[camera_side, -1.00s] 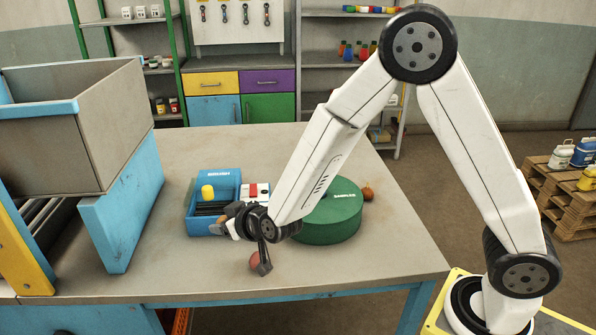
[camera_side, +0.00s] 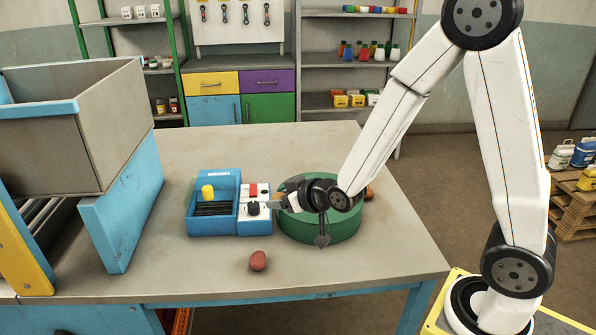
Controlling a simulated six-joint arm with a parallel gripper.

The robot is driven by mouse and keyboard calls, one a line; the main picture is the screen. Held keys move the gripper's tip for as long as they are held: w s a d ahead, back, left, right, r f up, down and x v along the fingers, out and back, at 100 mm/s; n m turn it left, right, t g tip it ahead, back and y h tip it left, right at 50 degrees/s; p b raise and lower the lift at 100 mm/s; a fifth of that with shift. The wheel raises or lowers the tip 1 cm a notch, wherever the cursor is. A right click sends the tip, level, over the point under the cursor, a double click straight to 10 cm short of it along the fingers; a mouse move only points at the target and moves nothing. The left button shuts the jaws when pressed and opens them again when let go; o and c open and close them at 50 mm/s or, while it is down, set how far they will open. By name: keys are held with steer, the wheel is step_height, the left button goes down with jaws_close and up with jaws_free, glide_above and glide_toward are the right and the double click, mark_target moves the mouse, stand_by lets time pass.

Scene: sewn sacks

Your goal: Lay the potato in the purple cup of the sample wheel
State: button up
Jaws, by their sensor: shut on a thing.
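A reddish, potato-like lump (camera_side: 258,261) lies on the bench near the front edge, apart from my gripper. The green drum (camera_side: 345,228), which I take to be the sample wheel, stands to its right. My wrist covers most of the drum's top, so no purple cup shows.
A blue tray (camera_side: 204,222) with a yellow knob and a white box (camera_side: 256,222) with red and black controls stand left of the drum. A grey bin (camera_side: 110,120) stands at left. The bench front is mostly clear.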

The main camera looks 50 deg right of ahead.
steer(key=w+a+f, duration=0.1)
steer(key=w+a, duration=0.3)
steer(key=a, duration=0.1)
glide_above(226, 270)
step_height(226, 270, down, 2)
steer(key=shift+f, duration=0.1)
steer(key=shift+f, duration=2.85)
steer(key=shift+f, duration=0.1)
steer(key=shift+f, duration=1.8)
steer(key=shift+f, duration=0.15)
steer(key=o, duration=1.3)
steer(key=shift+c, duration=0.2)
